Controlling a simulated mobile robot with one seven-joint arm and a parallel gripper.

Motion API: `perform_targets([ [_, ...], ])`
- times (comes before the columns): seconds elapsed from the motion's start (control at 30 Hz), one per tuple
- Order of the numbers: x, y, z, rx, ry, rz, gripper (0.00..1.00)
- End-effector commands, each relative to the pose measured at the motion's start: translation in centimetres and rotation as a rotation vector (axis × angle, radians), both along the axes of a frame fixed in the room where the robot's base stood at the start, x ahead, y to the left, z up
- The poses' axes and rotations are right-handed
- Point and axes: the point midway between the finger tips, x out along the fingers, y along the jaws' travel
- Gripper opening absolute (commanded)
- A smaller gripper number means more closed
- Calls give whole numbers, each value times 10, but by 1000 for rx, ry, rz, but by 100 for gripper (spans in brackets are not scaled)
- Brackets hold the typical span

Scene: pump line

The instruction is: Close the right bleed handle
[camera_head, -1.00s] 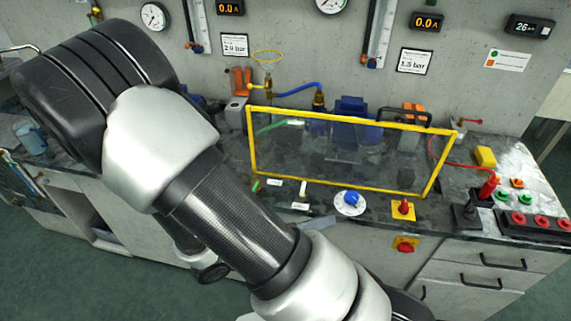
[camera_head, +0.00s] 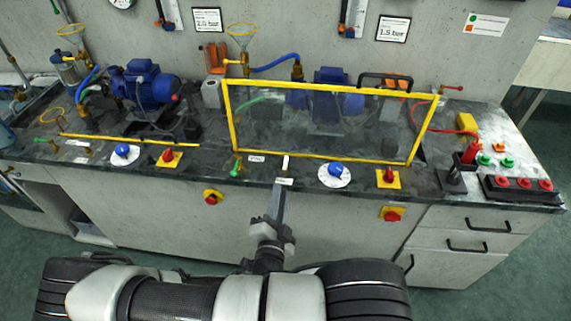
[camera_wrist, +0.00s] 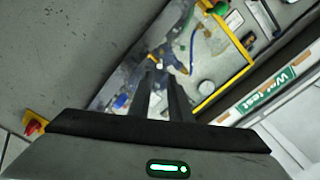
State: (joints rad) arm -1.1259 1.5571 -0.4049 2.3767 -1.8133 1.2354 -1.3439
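A yellow-framed clear shield (camera_head: 320,90) stands behind the handle. A blue knob (camera_head: 335,169) and a red knob on a yellow plate (camera_head: 388,177) are to its right. A red switch (camera_head: 213,197) is on the cabinet front. A black button box (camera_head: 520,187) is far right.

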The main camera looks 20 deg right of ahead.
Motion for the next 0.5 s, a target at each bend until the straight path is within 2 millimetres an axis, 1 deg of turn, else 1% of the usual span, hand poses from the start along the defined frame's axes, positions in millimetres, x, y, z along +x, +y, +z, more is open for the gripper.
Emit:
perform_targets([
  [0.03, 10, -8, 1, -2, -2, -4, 18],
  [0.3, 61, -37, 0, -1, -2, -3, 18],
  [0.5, 90, -54, 0, 1, -2, -3, 18],
])
